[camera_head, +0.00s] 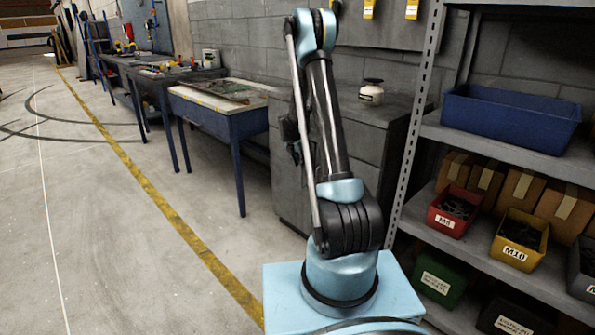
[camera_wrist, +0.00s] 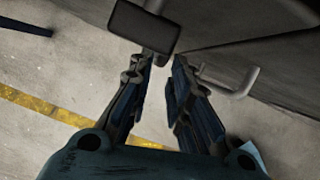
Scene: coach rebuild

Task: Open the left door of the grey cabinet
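The grey cabinet (camera_head: 368,145) stands against the wall behind my arm, which hides much of its front in the head view. Its dark front also fills the upper right of the wrist view (camera_wrist: 275,50). My gripper (camera_wrist: 165,60) is open, with a gap between its two fingers. A dark block-like piece (camera_wrist: 145,26) with a short stem lies just beyond the fingertips; I cannot tell whether it is a door handle or whether the fingers touch it. A grey bar handle (camera_wrist: 232,88) sits on the cabinet front, right of the fingers. No door looks visibly ajar.
A white canister (camera_head: 371,92) stands on the cabinet. A blue-legged workbench (camera_head: 228,120) is to its left. A grey shelf unit (camera_head: 480,140) with a blue bin (camera_head: 510,115) and several small bins stands close on the right. The floor (camera_head: 150,270) to the left is clear.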

